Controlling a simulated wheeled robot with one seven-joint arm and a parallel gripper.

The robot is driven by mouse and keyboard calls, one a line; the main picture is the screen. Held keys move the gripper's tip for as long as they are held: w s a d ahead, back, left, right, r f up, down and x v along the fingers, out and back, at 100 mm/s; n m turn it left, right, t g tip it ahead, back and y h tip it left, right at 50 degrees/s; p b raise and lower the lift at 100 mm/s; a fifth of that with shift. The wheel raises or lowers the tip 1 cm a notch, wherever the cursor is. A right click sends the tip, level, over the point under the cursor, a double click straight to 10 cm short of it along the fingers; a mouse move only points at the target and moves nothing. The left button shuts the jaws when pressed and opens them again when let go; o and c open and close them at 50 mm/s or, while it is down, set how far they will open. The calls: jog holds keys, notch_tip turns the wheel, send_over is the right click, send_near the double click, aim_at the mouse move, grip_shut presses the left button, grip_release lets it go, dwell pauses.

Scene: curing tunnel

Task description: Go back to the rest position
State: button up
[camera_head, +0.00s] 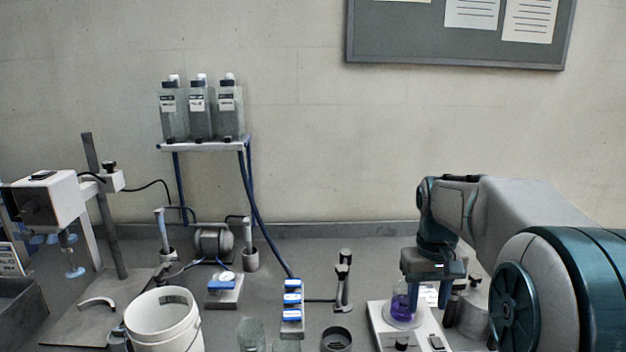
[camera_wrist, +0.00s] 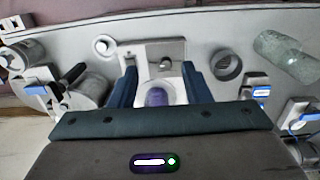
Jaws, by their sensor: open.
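My gripper (camera_head: 424,290) is at the right of the bench in the head view, pointing down. In the wrist view its two dark blue fingers (camera_wrist: 160,88) are apart, with a glass vessel of purple liquid (camera_wrist: 157,97) showing between them. The same vessel (camera_head: 402,306) stands on a white plate device (camera_head: 381,326) in the head view, partly hidden by my gripper. The device (camera_wrist: 150,48) also shows in the wrist view, with a dark knob. I cannot tell whether the fingers touch the glass.
A white bucket (camera_head: 165,328), a dark ring-shaped cup (camera_head: 337,340) and a blue-labelled rack (camera_head: 292,312) stand on the bench. A shelf (camera_head: 205,147) holds bottles at the back. A dark stand (camera_head: 343,282) is left of my gripper.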

jog(key=s+a+f+t, duration=0.1)
jog(key=s+a+f, duration=0.1)
jog(key=s, duration=0.7)
jog(key=s+a+f+t, duration=0.2)
jog(key=s+a, duration=0.3)
jog(key=s, duration=0.4)
jog(key=shift+f, duration=0.25)
